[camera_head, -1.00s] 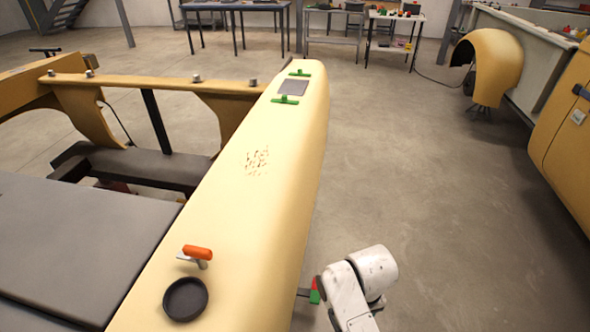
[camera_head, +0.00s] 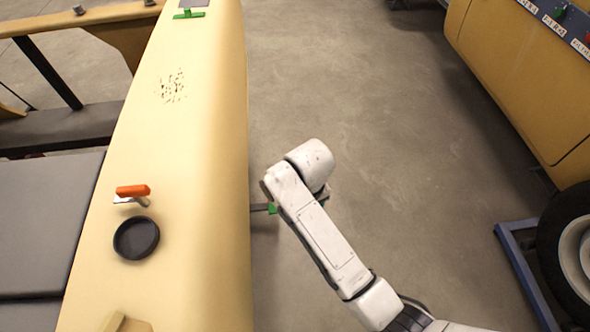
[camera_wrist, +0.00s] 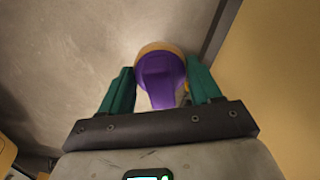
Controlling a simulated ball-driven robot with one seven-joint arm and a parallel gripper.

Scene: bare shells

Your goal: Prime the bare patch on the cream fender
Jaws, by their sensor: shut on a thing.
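The cream fender (camera_head: 205,150) is a long pale yellow panel left of centre in the head view. A grey square patch (camera_head: 194,3) on it, cut off by the top edge, has a green clip (camera_head: 189,14) beside it. A dark speckled patch (camera_head: 172,88) lies nearer. My gripper (camera_head: 272,208) is low, just right of the fender's side, largely hidden behind my arm. In the wrist view my gripper's green fingers (camera_wrist: 162,88) are shut on a purple thing (camera_wrist: 161,76) with an orange-tan rim; I cannot tell what it is.
An orange-handled tool (camera_head: 133,191) and a black round dish (camera_head: 136,238) sit on the fender's near part. A grey panel (camera_head: 45,220) lies left of it. Bare floor (camera_head: 350,90) is open to the right, before a yellow body (camera_head: 515,80) and a wheel (camera_head: 575,250).

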